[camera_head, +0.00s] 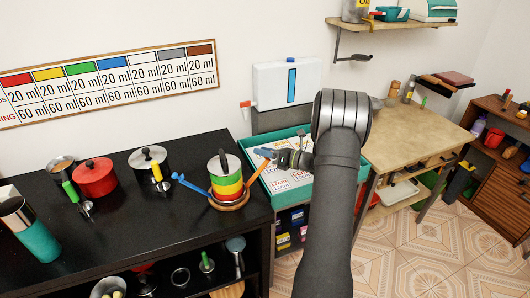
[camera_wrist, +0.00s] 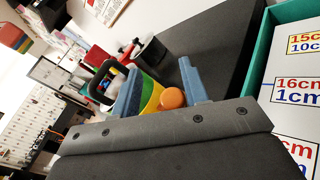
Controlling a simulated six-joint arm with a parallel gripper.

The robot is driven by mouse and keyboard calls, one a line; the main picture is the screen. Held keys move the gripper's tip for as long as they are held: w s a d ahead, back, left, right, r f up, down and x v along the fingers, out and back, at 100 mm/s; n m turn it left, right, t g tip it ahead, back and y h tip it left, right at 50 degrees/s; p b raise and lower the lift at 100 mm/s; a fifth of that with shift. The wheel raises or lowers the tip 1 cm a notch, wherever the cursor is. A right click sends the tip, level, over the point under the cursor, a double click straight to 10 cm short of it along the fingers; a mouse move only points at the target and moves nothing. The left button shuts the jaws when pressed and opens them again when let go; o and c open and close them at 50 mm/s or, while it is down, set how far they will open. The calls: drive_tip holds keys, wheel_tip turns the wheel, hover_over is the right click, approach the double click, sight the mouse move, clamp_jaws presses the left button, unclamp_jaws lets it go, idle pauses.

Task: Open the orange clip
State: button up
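A striped cylinder (camera_head: 226,183) in green, yellow and red stands on the black counter. The orange clip (camera_head: 232,206) lies around its base, with a blue handle (camera_head: 190,183) toward the left and an orange handle (camera_head: 257,172) toward the right. My gripper (camera_head: 268,155) reaches in from the right, near the end of the orange handle. In the wrist view my gripper (camera_wrist: 162,88) has its two blue-grey fingers apart. The rounded orange handle end (camera_wrist: 172,98) shows between them, and I cannot tell whether they touch it. The rest of the clip is mostly hidden in the wrist view.
A red pot (camera_head: 95,178), a dark lidded pot (camera_head: 150,163) and a teal-and-steel cup (camera_head: 36,238) stand on the black counter (camera_head: 140,240). A teal tray (camera_head: 300,193) with printed labels lies to the right, under my arm. A white box (camera_head: 287,84) stands behind it.

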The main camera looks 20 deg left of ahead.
drive_tip(key=s+d+r, duration=0.1)
drive_tip(key=d, duration=1.6)
drive_tip(key=shift+d, duration=0.2)
drive_tip(key=shift+a, duration=0.1)
drive_tip(key=w+a+f, duration=0.1)
drive_tip(key=a, duration=1.6)
